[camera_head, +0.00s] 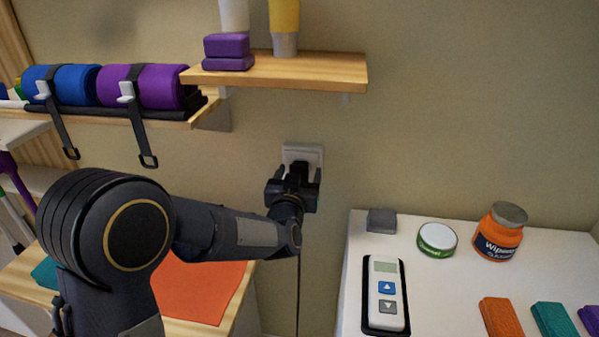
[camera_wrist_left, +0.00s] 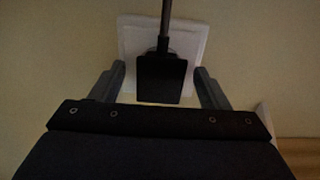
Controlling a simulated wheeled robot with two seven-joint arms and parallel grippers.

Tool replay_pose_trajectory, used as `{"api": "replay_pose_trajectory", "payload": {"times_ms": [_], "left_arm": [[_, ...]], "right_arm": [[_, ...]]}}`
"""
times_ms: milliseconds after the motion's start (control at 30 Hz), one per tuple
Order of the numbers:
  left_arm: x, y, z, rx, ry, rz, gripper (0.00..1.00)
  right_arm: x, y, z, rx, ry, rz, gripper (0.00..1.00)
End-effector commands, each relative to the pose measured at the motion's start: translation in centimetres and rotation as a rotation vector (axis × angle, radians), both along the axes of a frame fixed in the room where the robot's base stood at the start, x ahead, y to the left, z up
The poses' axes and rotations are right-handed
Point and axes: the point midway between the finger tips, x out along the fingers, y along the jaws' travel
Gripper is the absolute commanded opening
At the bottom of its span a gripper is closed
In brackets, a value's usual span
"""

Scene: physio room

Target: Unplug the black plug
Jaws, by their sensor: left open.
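The black plug (camera_head: 300,169) sits at the white wall socket (camera_head: 303,153) in the middle of the head view. In the left wrist view the plug (camera_wrist_left: 161,78) stands in front of the white socket plate (camera_wrist_left: 194,40), with its cable (camera_wrist_left: 166,22) running to the top edge. My left gripper (camera_head: 293,186) is at the socket. In the wrist view its two fingers (camera_wrist_left: 161,85) are open, one on each side of the plug, with gaps between them and it. In the head view the gripper partly hides the plug. My right gripper is not in view.
A wooden shelf (camera_head: 300,73) juts out above the socket. A white table (camera_head: 455,285) at right holds a grey block (camera_head: 381,221), a green-and-white tin (camera_head: 437,239), an orange jar (camera_head: 498,232) and a handheld controller (camera_head: 386,294). Rolled mats (camera_head: 140,86) with hanging straps are at left.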

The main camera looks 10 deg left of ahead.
Motion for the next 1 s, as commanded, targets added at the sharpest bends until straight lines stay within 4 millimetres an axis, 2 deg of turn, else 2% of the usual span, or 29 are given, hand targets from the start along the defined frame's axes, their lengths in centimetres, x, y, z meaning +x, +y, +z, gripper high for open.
{"api": "replay_pose_trajectory", "payload": {"times_ms": [933,1000], "left_arm": [[0.0,-0.02,0.0,0.0,0.0,0.0,0.69],[0.0,-0.01,0.0,0.0,0.0,0.0,0.61]], "right_arm": [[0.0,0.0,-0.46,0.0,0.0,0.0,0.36],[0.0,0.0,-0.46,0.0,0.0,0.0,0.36]]}}
